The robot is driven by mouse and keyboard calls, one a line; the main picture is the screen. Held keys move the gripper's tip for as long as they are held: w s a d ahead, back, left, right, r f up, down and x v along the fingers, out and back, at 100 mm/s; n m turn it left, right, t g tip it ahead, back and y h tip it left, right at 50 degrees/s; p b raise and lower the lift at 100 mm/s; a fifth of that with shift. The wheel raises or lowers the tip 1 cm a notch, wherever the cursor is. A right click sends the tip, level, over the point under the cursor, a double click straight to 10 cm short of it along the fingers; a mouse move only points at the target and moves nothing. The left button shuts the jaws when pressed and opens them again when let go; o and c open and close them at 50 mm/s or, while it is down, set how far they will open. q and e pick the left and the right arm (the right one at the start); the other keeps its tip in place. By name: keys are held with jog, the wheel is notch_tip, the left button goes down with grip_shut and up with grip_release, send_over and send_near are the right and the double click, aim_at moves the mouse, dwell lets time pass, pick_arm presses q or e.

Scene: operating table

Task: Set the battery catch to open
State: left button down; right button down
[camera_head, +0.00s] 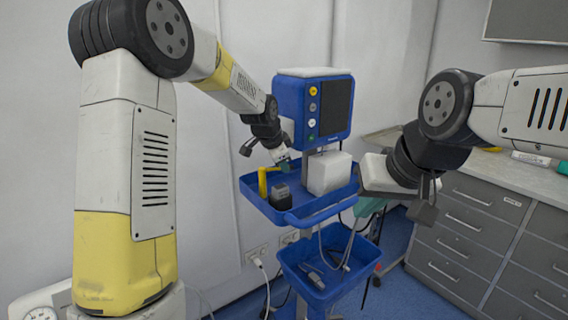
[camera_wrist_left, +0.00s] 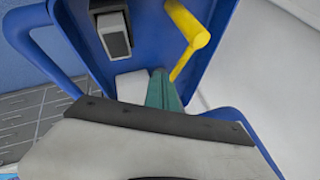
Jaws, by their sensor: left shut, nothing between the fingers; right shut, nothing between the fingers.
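No part marked as a battery catch can be made out. A dark device (camera_head: 281,198) stands in the blue tray, and it shows with a grey face at the top of the left wrist view (camera_wrist_left: 115,36). A bent yellow handle (camera_head: 263,183) rises beside it and also shows in the left wrist view (camera_wrist_left: 192,38). My left gripper (camera_head: 285,165) is shut and empty, pointing down over the tray close to the yellow handle; its teal fingers (camera_wrist_left: 161,91) show in the wrist view.
The blue tray (camera_head: 318,208) belongs to a cart with a blue monitor (camera_head: 297,105) at its back. A white box (camera_head: 329,173) stands in the tray between my grippers. A lower blue bin (camera_head: 325,292) is underneath. Grey drawers (camera_head: 470,225) stand at the right.

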pick_arm(q)
jog(key=shift+w+a+f, duration=0.1)
jog(key=shift+w, duration=0.5)
jog(key=shift+w, duration=1.35)
jog(key=shift+f, duration=0.1)
